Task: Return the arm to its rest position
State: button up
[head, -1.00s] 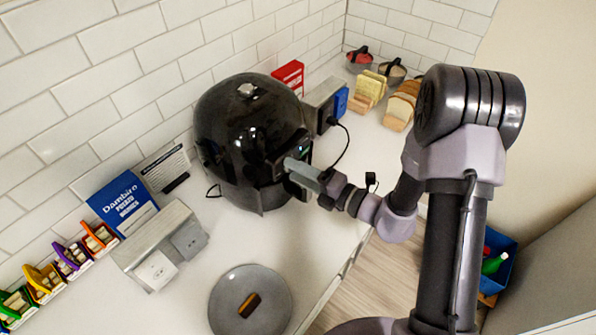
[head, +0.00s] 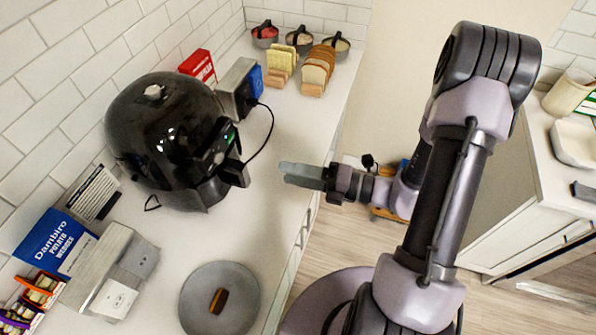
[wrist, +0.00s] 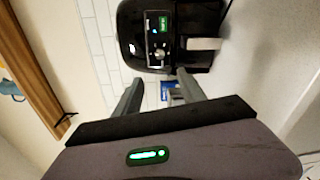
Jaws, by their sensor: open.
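My gripper (head: 300,174) is at the end of my arm, just past the front edge of the counter and apart from the black air fryer (head: 172,140). In the wrist view my gripper (wrist: 158,88) has its two fingers spread with nothing held between them. The air fryer also shows in the wrist view (wrist: 140,30), ahead of the fingers, with its panel and handle facing me. My arm is bent, with its elbow raised at the right of the head view.
A grey plate (head: 215,315) with a brown item (head: 219,300) lies on the counter. Bread slices (head: 318,68) and bowls (head: 265,36) stand at the back. Another counter (head: 530,185) is at the right. Open floor (head: 335,235) lies between the counters.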

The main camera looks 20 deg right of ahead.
jog(key=shift+s+d, duration=0.3)
jog(key=shift+d, duration=0.1)
jog(key=s+a+n+g+h+b, duration=0.35)
jog(key=s+n+g, duration=0.2)
jog(key=n, duration=0.65)
jog(key=s+a+n+g+h+b, duration=0.2)
jog(key=s+a+n+g+b, duration=0.35)
jog(key=n, duration=0.55)
jog(key=s+d+r+n+t+h+b, duration=0.1)
jog(key=d+n+t+h+b, duration=0.1)
jog(key=n, duration=0.4)
jog(key=s+d+r+n+t+h+b, duration=0.1)
jog(key=d+r+n+t+h+b, duration=0.1)
jog(key=n, duration=0.5)
jog(key=d+t+h, duration=0.1)
jog(key=t+h, duration=0.1)
jog(key=shift+r+n+t, duration=0.3)
